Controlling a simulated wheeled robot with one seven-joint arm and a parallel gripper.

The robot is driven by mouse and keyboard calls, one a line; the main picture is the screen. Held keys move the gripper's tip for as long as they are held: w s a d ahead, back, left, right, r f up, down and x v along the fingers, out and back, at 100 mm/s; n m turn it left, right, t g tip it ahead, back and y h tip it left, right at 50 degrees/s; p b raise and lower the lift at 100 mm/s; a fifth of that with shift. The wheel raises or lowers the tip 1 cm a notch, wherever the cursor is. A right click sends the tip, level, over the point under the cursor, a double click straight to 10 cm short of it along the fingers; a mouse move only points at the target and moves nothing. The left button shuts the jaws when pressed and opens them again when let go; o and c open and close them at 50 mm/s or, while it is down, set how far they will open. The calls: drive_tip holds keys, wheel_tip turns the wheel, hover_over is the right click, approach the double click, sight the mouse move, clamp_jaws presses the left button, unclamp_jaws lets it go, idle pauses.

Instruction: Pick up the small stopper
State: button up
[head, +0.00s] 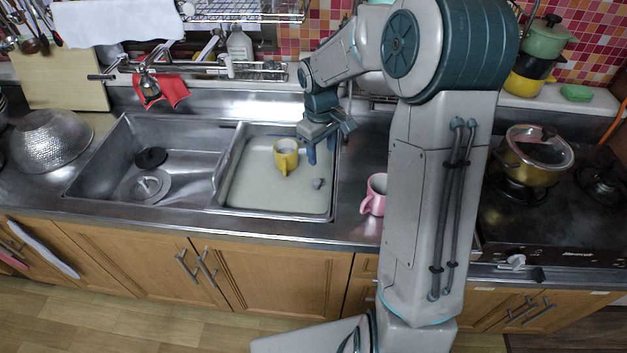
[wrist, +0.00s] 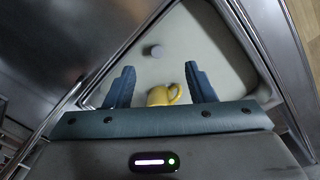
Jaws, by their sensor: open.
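The small stopper (head: 318,183) is a little grey piece lying on the pale floor of the right-hand tray, right of and nearer than the yellow mug. It also shows in the wrist view (wrist: 157,51), beyond my fingertips and roughly between their lines. My gripper (head: 321,153) hangs over the back right part of the tray, above and behind the stopper. In the wrist view its two blue fingers (wrist: 160,76) are apart with nothing held between them. The yellow mug (head: 286,156) shows between the fingers in the wrist view (wrist: 164,94), below them.
The tray's raised rim (head: 270,213) surrounds the stopper. The left sink basin (head: 190,155) holds a dark drain and a round grey lid (head: 148,186). A pink mug (head: 375,194) stands on the counter to the right. A pot (head: 536,160) sits on the stove.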

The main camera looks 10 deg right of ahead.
sight(317, 181)
drive_tip(key=shift+n+y, duration=0.3)
drive_tip(key=shift+n, duration=0.1)
drive_tip(key=w+f, duration=0.1)
drive_tip(key=f, duration=0.2)
drive_tip(key=w+f, duration=0.1)
drive_tip(key=f, duration=0.3)
drive_tip(key=w+f+p, duration=0.1)
drive_tip(key=f, duration=0.3)
drive_tip(key=shift+f, duration=0.2)
drive_tip(key=shift+w+a+f+p, duration=0.1)
drive_tip(key=shift+f+p, duration=0.15)
drive_tip(key=shift+f, duration=0.65)
drive_tip(key=shift+w+d+f+p, duration=0.1)
drive_tip(key=shift+f+p, duration=0.1)
drive_tip(key=shift+f, duration=0.65)
drive_tip(key=shift+w+a+f+p, duration=0.1)
drive_tip(key=shift+f+p, duration=0.15)
drive_tip(key=shift+f, duration=0.65)
drive_tip(key=shift+c, duration=0.3)
drive_tip(key=c, duration=1)
